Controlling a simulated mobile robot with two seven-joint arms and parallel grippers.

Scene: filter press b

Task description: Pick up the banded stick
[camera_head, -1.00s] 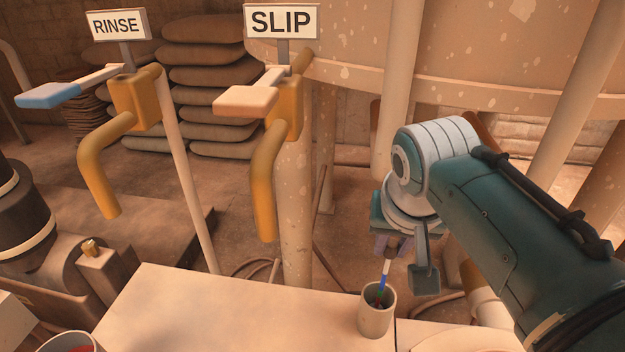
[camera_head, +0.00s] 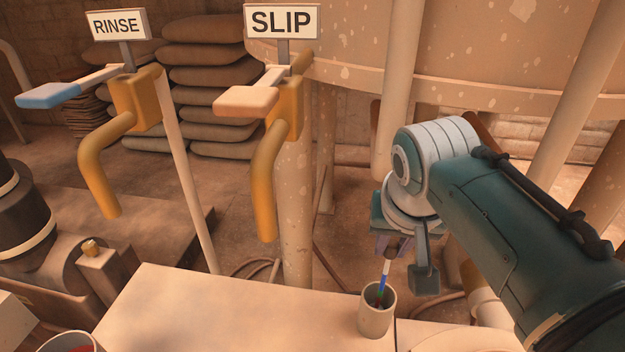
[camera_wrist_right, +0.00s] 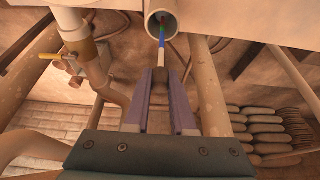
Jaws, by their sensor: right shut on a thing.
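The banded stick (camera_head: 382,284) has white, blue and green bands and stands in a beige cup (camera_head: 375,318) on the pale bench top. Its lower end is hidden inside the cup. My right gripper (camera_head: 388,255) is above the cup, shut on the stick's upper end. In the right wrist view the stick (camera_wrist_right: 162,38) runs from the fingertips (camera_wrist_right: 160,72) toward the mouth of the cup (camera_wrist_right: 150,20). My left gripper is not in view.
The pale bench top (camera_head: 220,310) is clear left of the cup. A SLIP tap (camera_head: 265,180) and a RINSE tap (camera_head: 110,150) stand behind it. A container with red contents (camera_head: 70,343) is at the lower left. A large tank (camera_head: 450,45) fills the back right.

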